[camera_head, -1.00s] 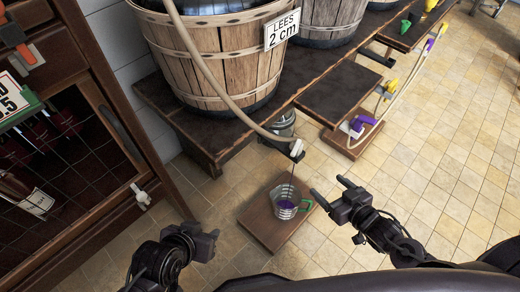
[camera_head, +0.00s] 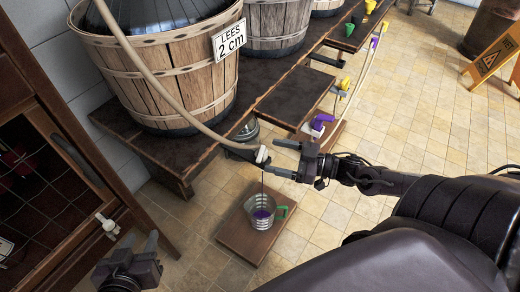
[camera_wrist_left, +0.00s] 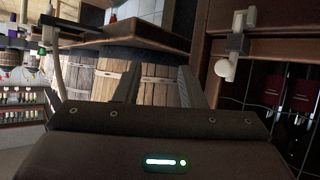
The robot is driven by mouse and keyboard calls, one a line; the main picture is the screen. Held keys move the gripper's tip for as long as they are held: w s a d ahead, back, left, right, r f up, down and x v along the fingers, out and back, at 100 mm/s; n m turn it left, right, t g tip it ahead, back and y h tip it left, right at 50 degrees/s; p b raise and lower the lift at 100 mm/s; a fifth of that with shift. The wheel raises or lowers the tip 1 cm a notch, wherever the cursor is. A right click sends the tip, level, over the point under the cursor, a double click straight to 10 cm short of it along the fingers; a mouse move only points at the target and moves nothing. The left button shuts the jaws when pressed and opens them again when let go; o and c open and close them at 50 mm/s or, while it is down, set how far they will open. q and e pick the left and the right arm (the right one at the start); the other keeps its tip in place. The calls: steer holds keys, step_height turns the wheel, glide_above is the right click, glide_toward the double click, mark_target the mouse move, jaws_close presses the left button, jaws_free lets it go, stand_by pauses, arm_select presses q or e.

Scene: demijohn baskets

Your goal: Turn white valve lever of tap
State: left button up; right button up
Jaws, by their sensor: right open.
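The tap's white valve lever (camera_head: 262,155) is at the end of the pale hose (camera_head: 165,90) at the bench edge. A purple stream runs down from the tap into a clear measuring jug (camera_head: 258,214) with a green handle and purple liquid inside. My right gripper (camera_head: 273,159) is open, its fingertips just right of the white lever, one above and one below it; I cannot tell whether they touch it. My left gripper (camera_head: 125,262) is low at the left, away from the tap. Its fingers stand apart and empty in the left wrist view (camera_wrist_left: 158,82).
The jug stands on a low wooden board (camera_head: 233,234) on the tiled floor. A dark bench (camera_head: 285,93) bears wooden demijohn baskets (camera_head: 170,85). A cabinet with a white latch (camera_head: 108,226) stands at left. An orange floor sign (camera_head: 490,58) is at far right.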

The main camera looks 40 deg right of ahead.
mark_target(263, 154)
steer(key=b+x, duration=0.1)
steer(key=x, duration=0.1)
steer(key=shift+w+a, duration=0.25)
steer(key=shift+w, duration=0.05)
steer(key=shift+b+x, duration=0.55)
steer(key=shift+x, duration=0.55)
arm_select(q)
steer(key=w+r+t+h, duration=0.3)
steer(key=r+t, duration=0.6)
steer(key=r, duration=0.8)
steer(key=shift+w+a+r, duration=0.15)
steer(key=shift+w+r, duration=0.05)
steer(key=shift+r, duration=0.05)
arm_select(e)
steer(key=shift+a, duration=0.1)
